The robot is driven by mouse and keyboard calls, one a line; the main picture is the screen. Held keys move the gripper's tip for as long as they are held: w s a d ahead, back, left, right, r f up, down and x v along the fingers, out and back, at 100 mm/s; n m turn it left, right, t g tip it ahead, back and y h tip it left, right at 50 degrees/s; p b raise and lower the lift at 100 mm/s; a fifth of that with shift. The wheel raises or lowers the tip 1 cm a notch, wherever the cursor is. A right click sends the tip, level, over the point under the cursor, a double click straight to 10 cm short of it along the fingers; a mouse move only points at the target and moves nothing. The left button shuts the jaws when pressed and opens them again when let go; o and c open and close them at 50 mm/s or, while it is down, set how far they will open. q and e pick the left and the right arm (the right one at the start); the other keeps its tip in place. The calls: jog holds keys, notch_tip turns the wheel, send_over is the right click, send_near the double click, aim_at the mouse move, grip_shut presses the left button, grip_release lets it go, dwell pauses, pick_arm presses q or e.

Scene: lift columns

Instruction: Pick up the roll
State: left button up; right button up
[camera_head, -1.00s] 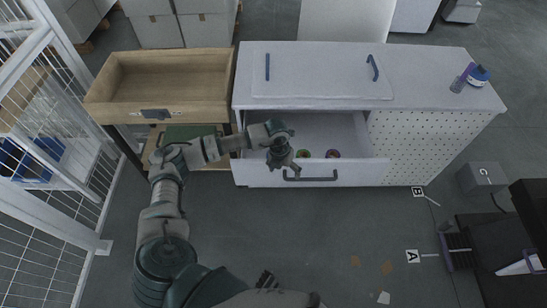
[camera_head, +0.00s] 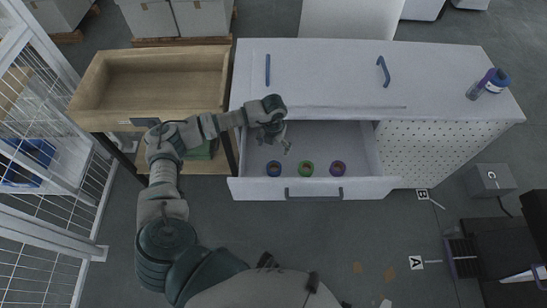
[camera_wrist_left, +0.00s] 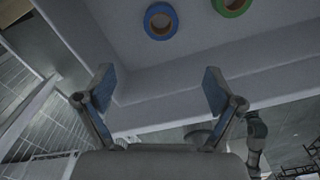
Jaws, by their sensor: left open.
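Three rolls lie in a row inside the open white drawer (camera_head: 355,188): a blue roll (camera_head: 273,168), a green roll (camera_head: 307,168) and a purple roll (camera_head: 337,168). My left gripper (camera_head: 283,143) is above the drawer, behind and slightly right of the blue roll. In the left wrist view it is open and empty (camera_wrist_left: 158,92). The blue roll (camera_wrist_left: 161,20) shows at the top there, with the green roll (camera_wrist_left: 231,6) cut off at the top edge. My right gripper is not clearly visible.
The white cabinet (camera_head: 330,75) carries a bottle (camera_head: 488,84) at its right end. An empty wooden drawer (camera_head: 150,85) stands open at the left. A white mesh fence (camera_head: 50,215) is at the far left. A grey box (camera_head: 490,180) stands on the floor at the right.

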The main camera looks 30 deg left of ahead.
pick_arm(q)
jog(key=f, duration=0.1)
jog(key=b, duration=0.1)
send_over(273, 170)
jog(key=d, duration=0.1)
notch_tip(273, 170, down, 10)
jog(key=shift+f, duration=0.1)
jog(key=shift+a+f, duration=0.2)
jog(key=shift+f, duration=0.1)
jog(key=shift+a+f, duration=0.2)
jog(key=shift+f, duration=0.1)
notch_tip(273, 170, down, 4)
jog(key=shift+r+b, duration=0.1)
jog(key=shift+b, duration=0.2)
jog(key=shift+d+f, duration=0.1)
jog(key=shift+f, duration=0.25)
jog(key=shift+d, duration=0.25)
jog(key=shift+a, duration=0.2)
jog(key=c, duration=1.2)
jog(key=shift+a+f, duration=0.1)
jog(key=shift+a, duration=0.05)
jog(key=shift+c, duration=0.2)
pick_arm(e)
jog(key=r, duration=0.1)
jog(key=w+r, duration=0.1)
jog(key=shift+w+a+r, duration=0.15)
jog(key=shift+r, duration=0.25)
